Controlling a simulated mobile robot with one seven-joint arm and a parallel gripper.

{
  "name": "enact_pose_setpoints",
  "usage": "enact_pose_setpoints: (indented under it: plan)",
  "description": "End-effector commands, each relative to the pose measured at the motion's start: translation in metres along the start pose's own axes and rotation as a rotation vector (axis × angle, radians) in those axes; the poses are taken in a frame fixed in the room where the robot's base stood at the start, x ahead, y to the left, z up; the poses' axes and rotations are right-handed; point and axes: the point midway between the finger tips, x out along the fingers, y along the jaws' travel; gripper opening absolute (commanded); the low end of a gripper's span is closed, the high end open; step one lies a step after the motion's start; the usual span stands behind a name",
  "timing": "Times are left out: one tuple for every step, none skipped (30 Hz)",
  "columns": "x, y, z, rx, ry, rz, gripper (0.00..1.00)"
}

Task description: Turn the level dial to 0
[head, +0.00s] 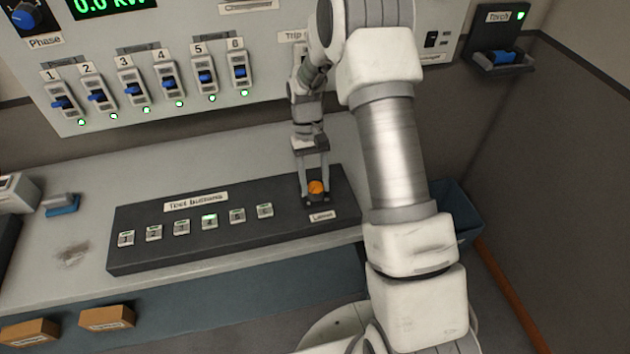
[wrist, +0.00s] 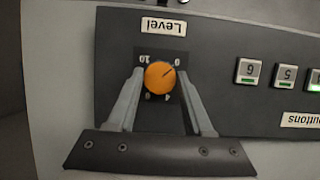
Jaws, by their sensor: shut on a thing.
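The level dial (head: 316,187) is an orange round knob at the right end of the dark panel on the desk. In the wrist view the dial (wrist: 160,78) appears upside down, with its Level label (wrist: 164,27) above it. A dark pointer line on the knob runs to the upper right, toward the printed 0. My gripper (head: 315,190) points down at the dial. In the wrist view its two fingers (wrist: 160,74) stand on either side of the knob, shut on it.
A row of numbered test buttons (head: 209,221) lies left of the dial on the same panel, with button 4 lit green. Several blue faders (head: 172,82) are on the wall panel behind. A dark blue bin (head: 455,205) stands to the right.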

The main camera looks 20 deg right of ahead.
Motion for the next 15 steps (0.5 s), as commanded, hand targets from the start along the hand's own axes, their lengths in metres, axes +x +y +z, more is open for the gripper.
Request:
enact_pose_setpoints:
  plan:
    - [0.0007, 0.0003, 0.0002, -0.005, -0.001, 0.003, 0.0]
    - [0.0008, 0.0003, 0.0002, -0.007, -0.001, 0.004, 0.0]
    - [0.0008, 0.0003, 0.0002, -0.008, -0.001, 0.004, 0.0]
    - [0.0008, 0.0003, 0.0002, -0.009, -0.001, 0.004, 0.0]
    - [0.0008, 0.0003, 0.0002, -0.009, -0.001, 0.005, 0.0]
    - [0.0008, 0.0003, 0.0002, -0.01, -0.001, 0.005, 0.0]
    - [0.0008, 0.0003, 0.0002, -0.01, -0.001, 0.005, 0.0]
    - [0.0008, 0.0003, 0.0002, -0.009, -0.001, 0.004, 0.0]
    - [0.0008, 0.0003, 0.0002, -0.009, -0.001, 0.004, 0.0]
    - [0.0008, 0.0003, 0.0002, -0.009, -0.001, 0.004, 0.0]
    - [0.0008, 0.0003, 0.0002, -0.009, -0.001, 0.004, 0.0]
    - [0.0008, 0.0003, 0.0002, -0.009, -0.001, 0.004, 0.0]
    - [0.0008, 0.0003, 0.0002, -0.009, -0.001, 0.004, 0.53]
    - [0.0008, 0.0003, 0.0002, -0.009, -0.001, 0.004, 0.58]
    - [0.0008, 0.0003, 0.0002, -0.009, -0.001, 0.004, 0.65]
